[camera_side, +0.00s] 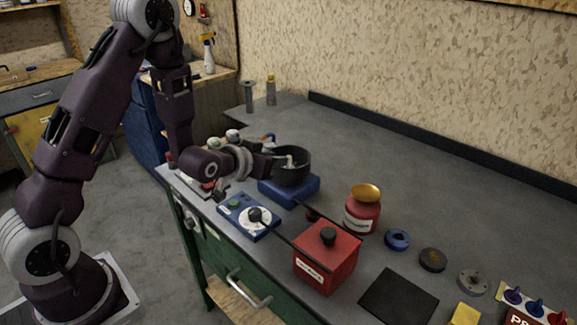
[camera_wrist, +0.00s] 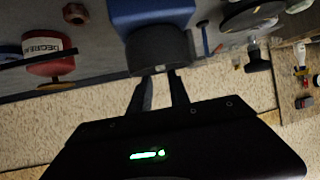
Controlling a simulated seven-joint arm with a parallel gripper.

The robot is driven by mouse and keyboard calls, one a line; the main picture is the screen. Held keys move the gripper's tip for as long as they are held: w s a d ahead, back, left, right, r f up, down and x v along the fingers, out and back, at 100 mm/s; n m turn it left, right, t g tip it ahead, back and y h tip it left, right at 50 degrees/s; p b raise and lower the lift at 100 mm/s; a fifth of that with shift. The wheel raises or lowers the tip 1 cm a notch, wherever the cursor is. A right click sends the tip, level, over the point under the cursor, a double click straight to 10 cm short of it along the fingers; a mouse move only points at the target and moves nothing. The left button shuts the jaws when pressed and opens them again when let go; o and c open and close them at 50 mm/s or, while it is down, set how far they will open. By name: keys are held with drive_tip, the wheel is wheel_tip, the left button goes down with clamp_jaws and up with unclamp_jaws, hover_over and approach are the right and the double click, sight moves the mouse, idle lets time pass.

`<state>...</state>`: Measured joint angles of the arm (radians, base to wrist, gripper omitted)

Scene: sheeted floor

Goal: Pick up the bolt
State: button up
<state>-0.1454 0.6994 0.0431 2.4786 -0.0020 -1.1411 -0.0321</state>
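A grey bolt-like piece (camera_side: 249,96) with a wide flat head stands upright at the far left end of the bench. A dark upright shape with a wide end (camera_wrist: 257,60) in the wrist view may be the same piece; it is too dim to be sure. My gripper (camera_side: 272,163) is beside the black pot, well apart from the bolt-like piece. In the wrist view its two dark fingers (camera_wrist: 160,76) stand apart with a gap between them. They overlap the pot's edge in that picture; whether they touch it cannot be told.
The black pot (camera_side: 292,172) sits on a blue base (camera_side: 300,190). A small yellow-grey bottle (camera_side: 271,92) stands beside the bolt-like piece. A red jar (camera_side: 362,213), red box (camera_side: 326,262) and blue dial box (camera_side: 247,222) stand nearer. The bench's back middle is clear.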

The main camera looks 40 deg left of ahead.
sight(289, 156)
drive_tip(key=x, duration=0.8)
drive_tip(key=shift+s, duration=0.1)
clamp_jaws()
